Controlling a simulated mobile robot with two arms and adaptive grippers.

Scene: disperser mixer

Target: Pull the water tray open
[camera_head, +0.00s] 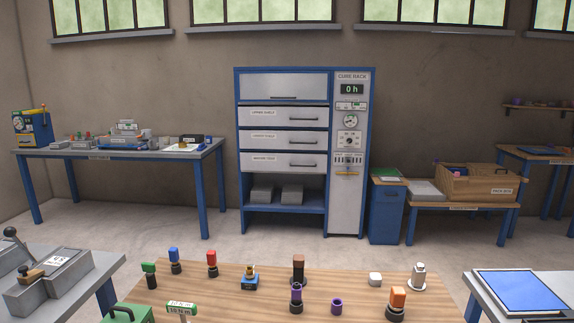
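The cure rack is a blue and grey cabinet (239,160) against the back wall. Below its top door (283,84) are three stacked grey drawer fronts, each with a small label at left and a dark bar handle at right. The lowest drawer front (285,162) looks like the water tray, but its label is too small to read surely. Its handle (302,167) is free, and the front looks shut, about level with those above. Neither of my grippers is in view.
A workbench with small parts (275,310) stands in the foreground. Clear floor (290,249) lies between it and the rack. A long table (60,153) is at left; a blue cabinet (387,213) and low bench with a wooden box (470,185) are right of the rack.

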